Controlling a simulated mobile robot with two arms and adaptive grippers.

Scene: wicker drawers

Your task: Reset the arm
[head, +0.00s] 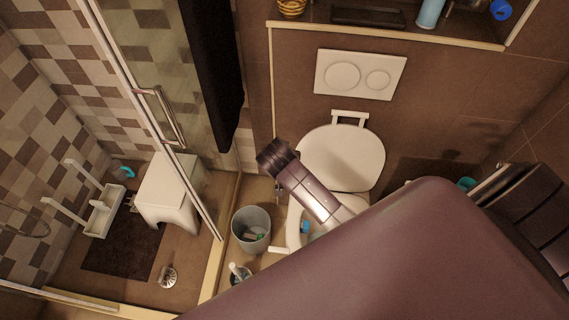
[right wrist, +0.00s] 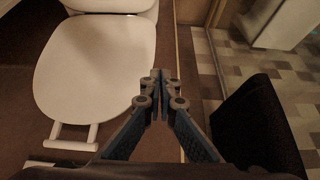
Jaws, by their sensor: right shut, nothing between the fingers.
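My right arm (head: 318,195) reaches in from the lower right in the head view, with its wrist between the toilet and the shower. In the right wrist view, my right gripper (right wrist: 158,75) has its fingertips together with nothing between them. It is beside the white toilet lid (right wrist: 95,75), which also shows raised in the head view (head: 340,160). I cannot tell the distance between them. In the head view my arm hides part of the toilet, and the right fingers are hardly visible. My left gripper is not in view.
A grey bin (head: 251,229) stands left of the toilet. A black towel (head: 205,65) hangs by the glass shower door, which has a metal handle (head: 160,115). A white stool (head: 168,190) stands in the shower. A shelf (head: 380,32) with bottles is above the flush plate (head: 360,75).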

